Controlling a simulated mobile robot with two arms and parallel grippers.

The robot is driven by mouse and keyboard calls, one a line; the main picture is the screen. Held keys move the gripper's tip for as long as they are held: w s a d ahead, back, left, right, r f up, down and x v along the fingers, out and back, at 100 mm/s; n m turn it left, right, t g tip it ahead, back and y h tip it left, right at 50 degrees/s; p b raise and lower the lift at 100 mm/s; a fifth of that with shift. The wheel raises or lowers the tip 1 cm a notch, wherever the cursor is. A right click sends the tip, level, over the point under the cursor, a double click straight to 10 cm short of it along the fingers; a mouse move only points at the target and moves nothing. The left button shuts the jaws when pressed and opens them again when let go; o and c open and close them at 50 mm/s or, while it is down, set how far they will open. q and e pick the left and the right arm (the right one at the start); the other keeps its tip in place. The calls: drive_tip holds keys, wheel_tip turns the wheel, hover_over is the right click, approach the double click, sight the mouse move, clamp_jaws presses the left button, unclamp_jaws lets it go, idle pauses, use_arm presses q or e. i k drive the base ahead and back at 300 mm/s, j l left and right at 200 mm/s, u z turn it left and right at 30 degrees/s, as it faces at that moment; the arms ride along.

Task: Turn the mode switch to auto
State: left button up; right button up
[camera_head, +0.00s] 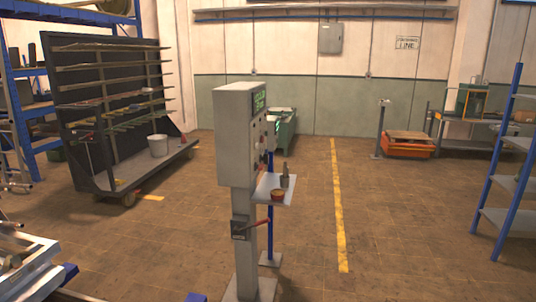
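A grey control cabinet (236,140) stands upright on a post in the middle of the head view. Its front panel faces right and shows only at a steep angle. A display with green text (259,101) sits at the top of that panel. Several small knobs or buttons lie below it, too small and slanted to tell which is the mode switch or where it points. A dark box with a red lever (256,224) is mounted low on the post. Neither of my grippers is in view.
A wheeled rack (110,115) stands left, blue shelving (508,165) right. Metal framework (28,265) fills the lower left. Floor right of the cabinet is clear.

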sight(265, 159)
drive_tip(key=i, duration=0.9)
drive_tip(key=i+l+u, duration=0.1)
drive_tip(key=i, duration=0.8)
drive_tip(key=i+l, duration=0.15)
drive_tip(key=i, duration=0.35)
drive_tip(key=i+l, duration=0.2)
drive_tip(key=i, duration=0.35)
drive_tip(key=i+l+u, duration=0.1)
drive_tip(key=i, duration=0.4)
